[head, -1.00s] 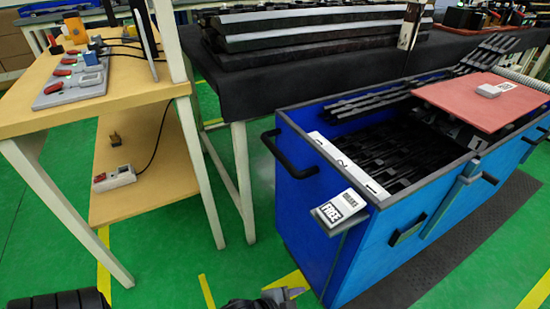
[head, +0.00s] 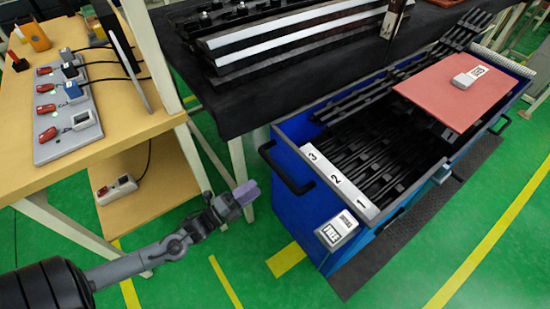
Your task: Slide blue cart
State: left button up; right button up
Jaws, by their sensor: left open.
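The blue cart (head: 287,192) stands on the green floor at the centre right, its open top filled with rows of black trim parts. A black bar handle (head: 285,172) is on its left end. A white strip numbered 1 to 3 (head: 338,181) lies along that end, and a box labelled FREE (head: 338,230) sits at the near corner. My left gripper (head: 245,193) is left of the handle, open and apart from the cart, with nothing seen in it. Its fingertips look purplish. My right gripper is not in view.
A wooden bench (head: 95,150) with a grey switch panel (head: 68,120) stands at the left. A black-covered table (head: 245,105) with long trim parts is behind the cart. A red board (head: 455,95) lies on the cart's far part. A dark mat (head: 430,215) runs along its near side.

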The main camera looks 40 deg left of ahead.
aim_at(275, 170)
pick_arm(q)
jog(key=b+x, duration=0.3)
jog(key=x, duration=0.6)
jog(key=shift+w+a+r, duration=0.1)
jog(key=shift+w+r, duration=0.1)
jog(key=shift+w, duration=0.2)
jog(key=shift+w+r, duration=0.15)
jog(key=shift+w, duration=0.35)
grip_shut()
